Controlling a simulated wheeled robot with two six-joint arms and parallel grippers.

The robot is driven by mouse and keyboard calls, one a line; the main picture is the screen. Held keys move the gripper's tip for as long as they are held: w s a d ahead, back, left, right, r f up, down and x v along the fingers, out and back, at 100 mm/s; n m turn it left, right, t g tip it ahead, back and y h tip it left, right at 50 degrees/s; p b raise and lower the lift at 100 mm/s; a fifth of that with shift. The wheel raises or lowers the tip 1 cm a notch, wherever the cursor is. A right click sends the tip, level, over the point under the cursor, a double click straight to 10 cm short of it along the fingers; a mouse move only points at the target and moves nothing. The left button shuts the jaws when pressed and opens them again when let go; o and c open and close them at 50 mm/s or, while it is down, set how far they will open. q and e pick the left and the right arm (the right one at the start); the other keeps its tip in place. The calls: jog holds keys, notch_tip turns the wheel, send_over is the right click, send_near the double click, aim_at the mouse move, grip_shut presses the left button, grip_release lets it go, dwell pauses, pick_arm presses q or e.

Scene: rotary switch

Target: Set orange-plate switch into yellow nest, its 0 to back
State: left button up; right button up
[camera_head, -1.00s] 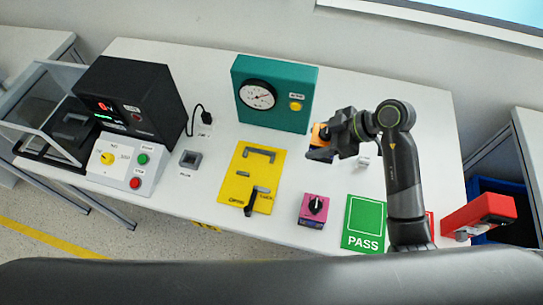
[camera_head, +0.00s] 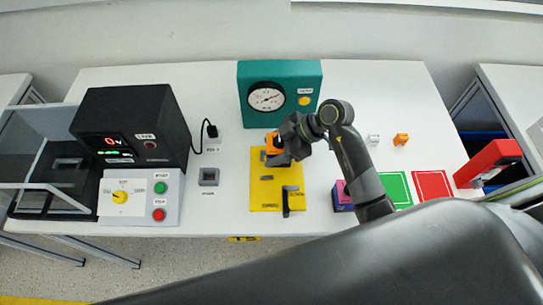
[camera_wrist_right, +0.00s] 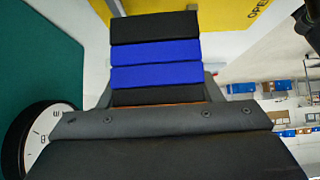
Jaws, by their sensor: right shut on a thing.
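The orange-plate switch (camera_head: 272,143) is in my right gripper (camera_head: 281,150), over the back part of the yellow nest plate (camera_head: 264,196). In the right wrist view its body shows as black and blue bands (camera_wrist_right: 155,50) with a thin orange edge below. I cannot tell whether it touches the plate. The 0 mark is not visible. The back bracket of the nest is mostly hidden by the switch and gripper. A black lever (camera_head: 291,201) stands at the plate's front right. My left gripper is not in view.
A teal gauge box (camera_head: 263,78) stands just behind the nest. A purple switch (camera_head: 341,197) is partly hidden by my right arm. Green (camera_head: 396,187) and red (camera_head: 432,186) pads lie to the right. A small orange piece (camera_head: 400,139) lies at back right. A grey socket (camera_head: 208,176) is left.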

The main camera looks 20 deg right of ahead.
jog(key=f, duration=0.3)
jog(key=shift+a+f, duration=0.15)
jog(key=shift+a, duration=0.2)
jog(key=shift+f, duration=0.35)
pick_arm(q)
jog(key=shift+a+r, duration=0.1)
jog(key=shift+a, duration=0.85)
pick_arm(e)
jog(key=shift+d, duration=0.1)
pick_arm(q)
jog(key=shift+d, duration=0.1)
pick_arm(e)
jog(key=shift+f, duration=0.1)
jog(key=o, duration=1.1)
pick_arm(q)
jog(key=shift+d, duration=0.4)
